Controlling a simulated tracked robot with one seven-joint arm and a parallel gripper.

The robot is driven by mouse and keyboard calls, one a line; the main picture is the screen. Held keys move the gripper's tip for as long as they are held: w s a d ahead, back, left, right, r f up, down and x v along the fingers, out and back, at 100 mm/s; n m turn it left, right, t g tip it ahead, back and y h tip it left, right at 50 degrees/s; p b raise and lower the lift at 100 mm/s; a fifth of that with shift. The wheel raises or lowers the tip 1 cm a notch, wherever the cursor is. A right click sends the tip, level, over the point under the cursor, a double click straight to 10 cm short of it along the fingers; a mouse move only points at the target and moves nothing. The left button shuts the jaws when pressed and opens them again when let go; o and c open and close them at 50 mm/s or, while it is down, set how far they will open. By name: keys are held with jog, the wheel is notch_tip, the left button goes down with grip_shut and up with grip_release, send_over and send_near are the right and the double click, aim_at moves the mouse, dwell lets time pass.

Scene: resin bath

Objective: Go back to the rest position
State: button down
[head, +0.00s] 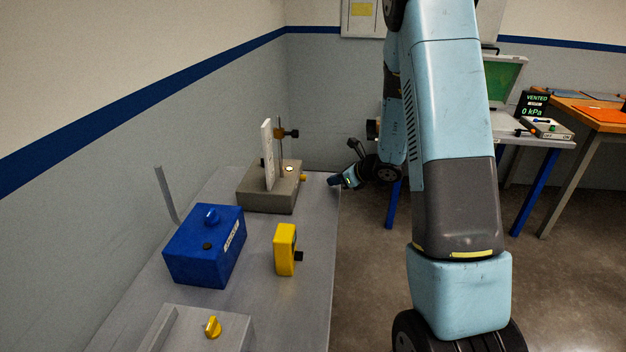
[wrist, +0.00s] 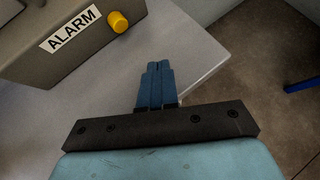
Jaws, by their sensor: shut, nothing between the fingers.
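My gripper (head: 334,181) is at the right edge of the grey bench (head: 318,215) in the head view, close to the far end. In the wrist view my gripper (wrist: 158,66) shows its two blue fingers pressed together with nothing between them. They are over the bench corner (wrist: 205,75), beside a grey box marked ALARM (wrist: 70,45) with a yellow knob (wrist: 119,22). The fingers look apart from the box. My arm fills the middle right of the head view and hides part of the room behind it.
On the bench stand a grey-brown box (head: 255,198) with a white panel (head: 267,150), a blue box (head: 190,260), a yellow block (head: 284,250) and a grey box with a yellow knob (head: 213,327). An orange-topped table (head: 595,112) and a display reading VENTED (head: 533,104) stand at right. Floor between is clear.

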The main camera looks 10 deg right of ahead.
jog(key=shift+a+r, duration=0.15)
jog(key=shift+r, duration=0.1)
jog(key=s+a+r+n+g+y, duration=0.15)
jog(key=s+a+r+n, duration=0.25)
jog(key=s+r+n, duration=0.4)
jog(key=s+a+r+n+g, duration=0.3)
jog(key=s+r+n, duration=0.35)
jog(key=r, duration=0.35)
jog(key=s+d+r+n+h, duration=0.2)
jog(key=s+r+n, duration=0.1)
jog(key=s, duration=0.4)
jog(key=s+d+r+n+t+h, duration=0.1)
jog(key=s+d+r+n+h, duration=0.2)
jog(key=s+n, duration=0.2)
jog(key=s+d+r+n+t+h, duration=0.1)
jog(key=s+d+r+n+h, duration=0.1)
jog(key=s+n, duration=0.3)
jog(key=s+r+h, duration=0.1)
jog(key=s, duration=0.3)
jog(key=shift+d, duration=0.35)
jog(key=shift+r+h, duration=0.1)
jog(key=shift+h, duration=0.15)
